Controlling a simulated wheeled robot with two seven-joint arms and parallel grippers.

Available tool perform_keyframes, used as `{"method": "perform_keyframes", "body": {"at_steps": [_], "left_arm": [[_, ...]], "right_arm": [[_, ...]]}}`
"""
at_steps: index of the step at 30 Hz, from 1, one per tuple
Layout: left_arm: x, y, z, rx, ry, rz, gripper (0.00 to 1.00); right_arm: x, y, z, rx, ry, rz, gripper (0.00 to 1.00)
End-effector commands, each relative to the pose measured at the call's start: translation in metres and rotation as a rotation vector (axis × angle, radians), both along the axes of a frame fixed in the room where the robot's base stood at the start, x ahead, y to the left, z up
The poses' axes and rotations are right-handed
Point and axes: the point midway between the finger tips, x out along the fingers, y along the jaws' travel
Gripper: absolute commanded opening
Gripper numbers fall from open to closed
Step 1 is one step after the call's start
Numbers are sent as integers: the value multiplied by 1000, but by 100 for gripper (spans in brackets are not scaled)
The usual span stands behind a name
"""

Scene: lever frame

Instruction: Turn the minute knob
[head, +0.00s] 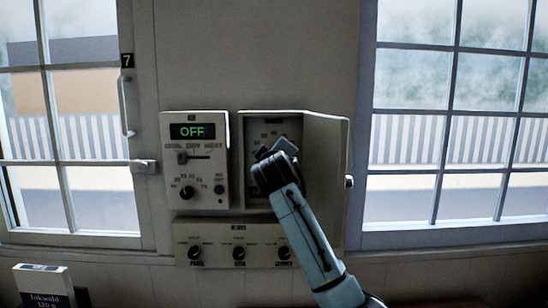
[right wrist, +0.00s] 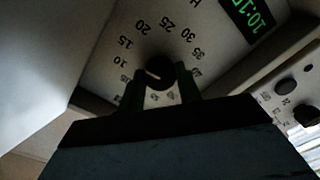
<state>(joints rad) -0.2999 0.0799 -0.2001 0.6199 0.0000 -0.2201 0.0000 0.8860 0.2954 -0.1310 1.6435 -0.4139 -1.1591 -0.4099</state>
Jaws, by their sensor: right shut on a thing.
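The minute knob (right wrist: 158,70) is a round black knob on a pale dial with numbers around it, seen in the right wrist view. Its white pointer line points toward the 10. My right gripper (right wrist: 160,84) is shut on the knob, with one finger on each side. In the head view my right gripper (head: 272,160) reaches into the open box (head: 292,130) on the wall and hides the knob and most of the dial. A green display (right wrist: 255,18) reads 10:1 and is cut off by the frame. My left gripper is not in view.
The box's open cover (head: 325,165) stands just right of my gripper. A panel (head: 207,142) with a slider, a knob and a display reading OFF adjoins on the left. A strip with three knobs (head: 240,253) is below. Windows flank both sides; a small box (head: 42,285) sits lower left.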

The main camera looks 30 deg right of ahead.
Motion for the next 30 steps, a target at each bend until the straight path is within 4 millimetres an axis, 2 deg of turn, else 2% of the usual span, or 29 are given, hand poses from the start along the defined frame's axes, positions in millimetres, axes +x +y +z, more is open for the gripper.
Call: {"method": "perform_keyframes", "body": {"at_steps": [9, 24, 25, 30], "left_arm": [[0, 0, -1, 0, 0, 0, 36], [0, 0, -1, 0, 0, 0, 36], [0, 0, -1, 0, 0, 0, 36], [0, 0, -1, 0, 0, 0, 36]], "right_arm": [[0, 1, -1, 95, -56, 1, 11], [0, 0, -1, 108, -65, 2, 11], [0, 0, -1, 108, -65, 2, 35], [0, 0, -1, 108, -65, 2, 56]]}}
